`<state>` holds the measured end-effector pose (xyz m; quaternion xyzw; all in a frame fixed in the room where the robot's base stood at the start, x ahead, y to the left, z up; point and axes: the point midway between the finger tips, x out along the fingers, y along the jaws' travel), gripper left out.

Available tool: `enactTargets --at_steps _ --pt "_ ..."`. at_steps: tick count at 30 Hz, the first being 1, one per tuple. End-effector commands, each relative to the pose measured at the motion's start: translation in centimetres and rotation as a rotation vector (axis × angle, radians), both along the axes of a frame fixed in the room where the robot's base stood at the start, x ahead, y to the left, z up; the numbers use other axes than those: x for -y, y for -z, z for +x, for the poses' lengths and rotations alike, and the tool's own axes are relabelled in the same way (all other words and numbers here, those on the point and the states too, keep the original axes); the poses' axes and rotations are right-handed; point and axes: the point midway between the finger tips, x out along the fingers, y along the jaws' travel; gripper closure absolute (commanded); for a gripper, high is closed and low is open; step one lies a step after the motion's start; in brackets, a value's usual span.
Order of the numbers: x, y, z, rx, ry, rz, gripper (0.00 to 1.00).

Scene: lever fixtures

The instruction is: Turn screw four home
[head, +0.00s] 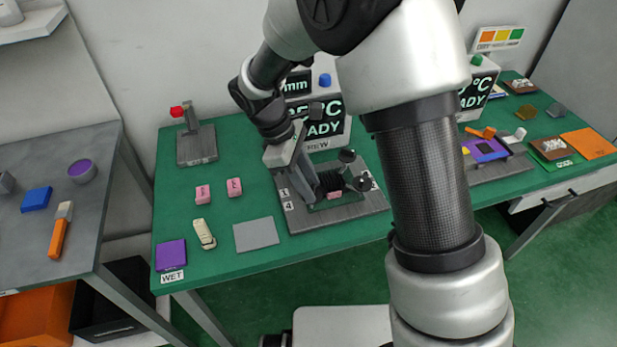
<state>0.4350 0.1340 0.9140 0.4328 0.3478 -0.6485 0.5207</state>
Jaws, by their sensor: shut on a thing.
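The screw fixture (338,216) is a grey plate on the green bench with numbered labels at its edges. The label 4 (288,206) is at its front left corner. Black screw knobs (361,183) show at the right of the fixture. A dark clamp part with a pink piece (334,194) is in its middle. My gripper (316,198) reaches down over the left part of the fixture, beside labels 1 and 4. It is shut on a screw there, by its place screw four. The gripper hides that screw's head, and its turn cannot be seen.
Two pink blocks (234,187), a grey pad (256,234) and a cream object (204,234) lie left of the fixture. A lever with a red knob (177,111) stands at back left. A READY display (321,120) stands close behind the fixture.

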Motion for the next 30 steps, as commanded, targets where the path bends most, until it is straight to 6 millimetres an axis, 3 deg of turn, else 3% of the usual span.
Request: enactTargets --at_steps 30 --pt "0.56 -0.21 0.65 0.002 0.966 0.000 0.93"
